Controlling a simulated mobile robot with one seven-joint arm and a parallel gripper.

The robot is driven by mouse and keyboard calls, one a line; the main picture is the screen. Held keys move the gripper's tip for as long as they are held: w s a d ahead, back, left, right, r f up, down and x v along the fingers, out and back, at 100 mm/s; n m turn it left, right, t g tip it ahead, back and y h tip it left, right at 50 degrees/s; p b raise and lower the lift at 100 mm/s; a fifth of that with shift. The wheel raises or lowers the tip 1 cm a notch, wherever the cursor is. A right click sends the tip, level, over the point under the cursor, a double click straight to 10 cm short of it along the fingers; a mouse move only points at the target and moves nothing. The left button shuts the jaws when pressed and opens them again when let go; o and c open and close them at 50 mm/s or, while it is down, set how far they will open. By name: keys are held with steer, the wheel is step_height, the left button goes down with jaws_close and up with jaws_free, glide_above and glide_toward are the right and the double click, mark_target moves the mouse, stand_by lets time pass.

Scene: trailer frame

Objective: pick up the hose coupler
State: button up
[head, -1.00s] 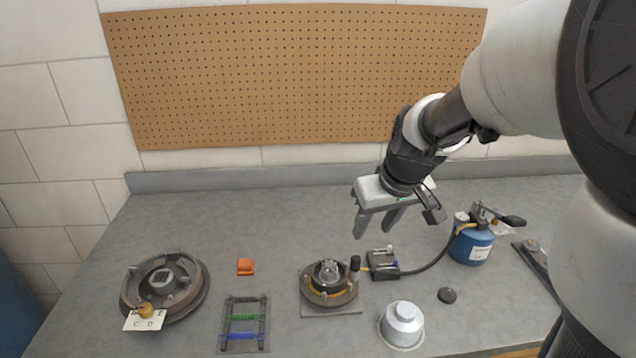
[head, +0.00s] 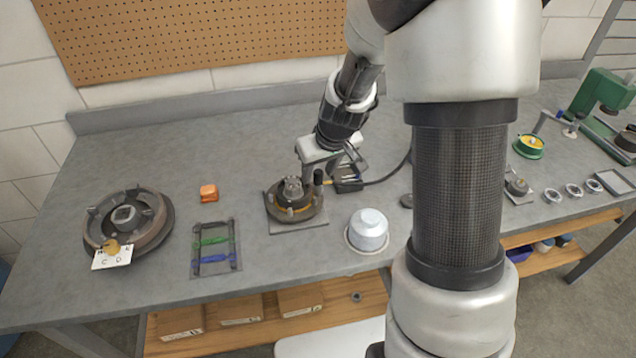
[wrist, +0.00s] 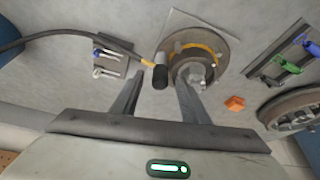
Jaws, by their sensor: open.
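The hose coupler (head: 318,177) is a small dark cylinder on the end of a black hose, with a yellow section beside it. It stands at the right edge of a dark round hub (head: 307,214). In the wrist view the coupler (wrist: 160,77) shows between the fingertips of my gripper (wrist: 160,82). My gripper (head: 320,174) is open, its fingers pointing down around the coupler's place. Whether either finger touches the coupler cannot be told.
A metal fitting (head: 292,188) stands on the hub, close to one finger. A small dark block with pegs (wrist: 108,55) lies beside the hose. An orange block (head: 208,193) and a rack (head: 214,247) lie left.

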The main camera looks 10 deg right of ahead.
mark_target(318, 171)
steer(key=shift+w+f, duration=0.3)
steer(key=shift+f, duration=0.3)
jaws_close()
step_height(318, 171, up, 10)
steer(key=shift+p, duration=0.85)
steer(key=shift+r+p, duration=0.9)
steer(key=shift+r, duration=0.8)
